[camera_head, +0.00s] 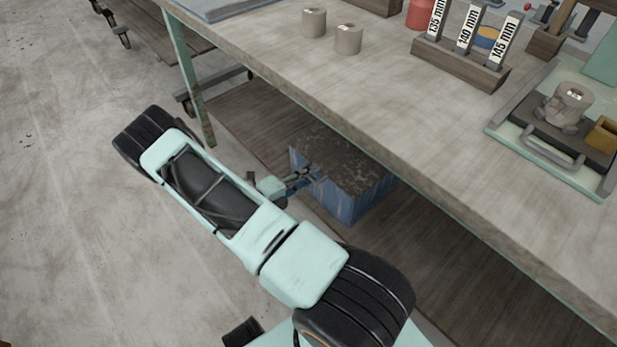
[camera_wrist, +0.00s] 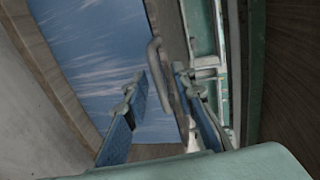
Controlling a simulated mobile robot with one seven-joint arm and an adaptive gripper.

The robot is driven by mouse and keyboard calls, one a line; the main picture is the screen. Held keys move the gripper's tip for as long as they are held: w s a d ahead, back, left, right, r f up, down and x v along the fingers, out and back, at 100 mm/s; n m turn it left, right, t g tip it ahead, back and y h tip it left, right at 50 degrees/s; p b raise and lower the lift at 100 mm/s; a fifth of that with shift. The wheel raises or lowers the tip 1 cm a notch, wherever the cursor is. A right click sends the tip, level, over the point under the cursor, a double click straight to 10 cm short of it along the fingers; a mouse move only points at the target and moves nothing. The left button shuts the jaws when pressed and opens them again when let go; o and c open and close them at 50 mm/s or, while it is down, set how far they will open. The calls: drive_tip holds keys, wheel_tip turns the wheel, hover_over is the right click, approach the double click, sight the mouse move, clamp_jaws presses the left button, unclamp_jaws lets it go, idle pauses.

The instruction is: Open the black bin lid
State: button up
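The bin (camera_head: 355,206) is a worn blue box with a dark, mottled brown-black lid (camera_head: 345,160), standing on the shelf under the table. The lid looks closed. My gripper (camera_head: 310,175) is at the bin's near left side, by the lid's edge. In the wrist view, my gripper (camera_wrist: 160,84) has its two blue-padded fingers spread. A grey bar handle (camera_wrist: 155,62) runs beside the scuffed blue bin wall (camera_wrist: 95,45) and reaches between the fingers. I cannot tell whether either finger touches it.
The tabletop (camera_head: 400,85) overhangs the bin closely. The wooden shelf (camera_head: 430,240) is bare to the bin's right. A green table leg (camera_head: 190,80) stands at the left. Two grey clay cylinders (camera_head: 314,22) (camera_head: 348,39) and a labelled wooden rack (camera_head: 460,62) stand on the table.

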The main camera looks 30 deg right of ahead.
drive_tip(key=shift+c, duration=0.5)
clamp_jaws()
